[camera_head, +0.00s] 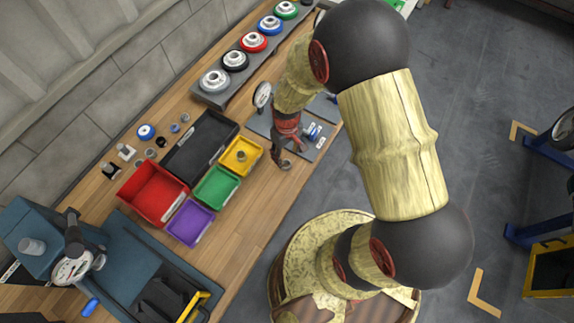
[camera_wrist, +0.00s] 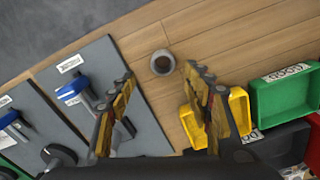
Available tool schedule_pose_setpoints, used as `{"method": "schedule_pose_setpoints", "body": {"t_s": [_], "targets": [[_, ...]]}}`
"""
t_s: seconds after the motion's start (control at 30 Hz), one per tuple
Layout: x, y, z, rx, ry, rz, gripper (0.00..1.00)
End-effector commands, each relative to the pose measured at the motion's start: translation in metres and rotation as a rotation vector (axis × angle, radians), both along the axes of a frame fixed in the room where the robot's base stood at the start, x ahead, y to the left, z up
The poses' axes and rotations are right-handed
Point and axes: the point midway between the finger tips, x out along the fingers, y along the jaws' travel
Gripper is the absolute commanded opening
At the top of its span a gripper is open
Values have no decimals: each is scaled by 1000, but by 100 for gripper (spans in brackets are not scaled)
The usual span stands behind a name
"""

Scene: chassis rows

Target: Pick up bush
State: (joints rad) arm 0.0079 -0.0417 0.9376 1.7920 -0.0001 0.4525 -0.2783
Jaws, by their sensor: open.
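The bush, a small grey ring-shaped part (camera_wrist: 162,62), stands on the wooden bench top (camera_wrist: 220,38) in the wrist view, with its dark hole facing up at the camera. My gripper (camera_wrist: 160,76) is open, with one fingertip to the left of the bush and one to the right. The bush appears just beyond the fingertips, with nothing held between them. In the head view my gripper (camera_head: 285,157) is low over the bench near its front edge, and I cannot make out the bush clearly beside it.
A yellow bin (camera_head: 228,168) is close to my gripper, with green (camera_head: 236,186), purple (camera_head: 206,227), red (camera_head: 128,192) and black (camera_head: 170,168) bins beyond. Grey plates (camera_wrist: 122,62) with blue-handled tools lie on the other side. Round flanges line the rack (camera_head: 214,97).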

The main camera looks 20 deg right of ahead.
Motion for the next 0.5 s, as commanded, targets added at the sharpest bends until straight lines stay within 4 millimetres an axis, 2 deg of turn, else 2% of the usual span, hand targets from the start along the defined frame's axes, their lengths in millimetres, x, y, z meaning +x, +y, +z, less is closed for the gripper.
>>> {"method": "schedule_pose_setpoints", "body": {"t_s": [0.03,0.27,0.5], "targets": [[-1,0,-7,0,3,0,50],[-2,1,-25,0,3,0,50],[-3,3,-58,0,2,-1,50]]}}
